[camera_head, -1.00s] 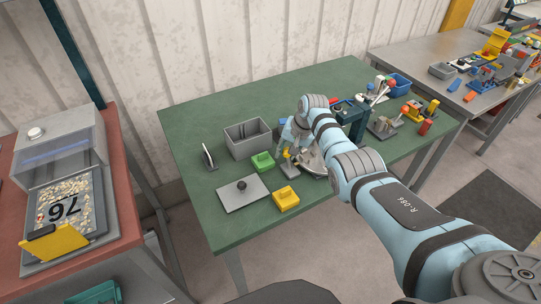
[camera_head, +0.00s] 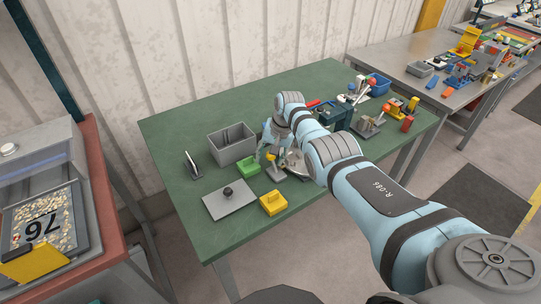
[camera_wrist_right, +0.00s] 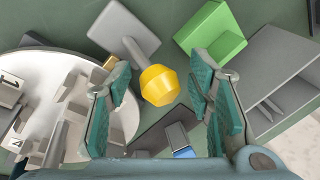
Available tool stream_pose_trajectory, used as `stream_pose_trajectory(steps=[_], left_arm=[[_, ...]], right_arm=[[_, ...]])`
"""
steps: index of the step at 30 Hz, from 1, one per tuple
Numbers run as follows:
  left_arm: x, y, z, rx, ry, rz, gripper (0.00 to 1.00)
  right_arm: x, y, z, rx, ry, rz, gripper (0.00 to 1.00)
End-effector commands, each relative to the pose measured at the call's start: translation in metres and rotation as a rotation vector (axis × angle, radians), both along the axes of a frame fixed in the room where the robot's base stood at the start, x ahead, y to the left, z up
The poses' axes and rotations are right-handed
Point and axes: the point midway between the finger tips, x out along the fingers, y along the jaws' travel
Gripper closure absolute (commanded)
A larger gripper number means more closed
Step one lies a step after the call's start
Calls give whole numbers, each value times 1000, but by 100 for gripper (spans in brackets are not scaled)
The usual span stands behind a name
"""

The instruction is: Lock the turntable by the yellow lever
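The yellow lever's knob (camera_wrist_right: 159,85) shows in the right wrist view, on a grey stem from a flat grey plate (camera_wrist_right: 120,30). In the head view the knob (camera_head: 260,149) shows on the green table beside my right gripper (camera_head: 271,146). My right gripper is open; in the wrist view its teal-padded fingers (camera_wrist_right: 160,108) stand to either side of the knob, with visible gaps. The turntable is a pale round disc (camera_wrist_right: 45,75) left of the knob in the wrist view. In the head view my arm partly hides the turntable (camera_head: 296,166). My left gripper is not in view.
Near the lever stand a green block (camera_head: 248,165), a grey bin (camera_head: 232,144), a grey plate with a black knob (camera_head: 229,199) and a yellow block (camera_head: 273,203). Other fixtures (camera_head: 369,122) crowd the table's right side. The table's back left is clear.

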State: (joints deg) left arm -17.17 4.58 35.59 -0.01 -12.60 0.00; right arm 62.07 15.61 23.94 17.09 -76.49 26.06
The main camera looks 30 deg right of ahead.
Motion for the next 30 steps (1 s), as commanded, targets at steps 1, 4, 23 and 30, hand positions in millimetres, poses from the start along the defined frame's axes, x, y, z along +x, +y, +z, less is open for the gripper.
stream_pose_trajectory(steps=[1, 4, 23, 30], left_arm=[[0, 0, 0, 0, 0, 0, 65], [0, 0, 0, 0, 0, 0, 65], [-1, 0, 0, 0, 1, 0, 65], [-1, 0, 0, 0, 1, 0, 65]], right_arm=[[0, 0, 0, -1, -1, 0, 53], [1, -1, 1, -2, -4, -1, 53], [-23, -13, 110, -2, -4, 0, 53], [-26, -13, 117, -2, -1, 0, 53]])
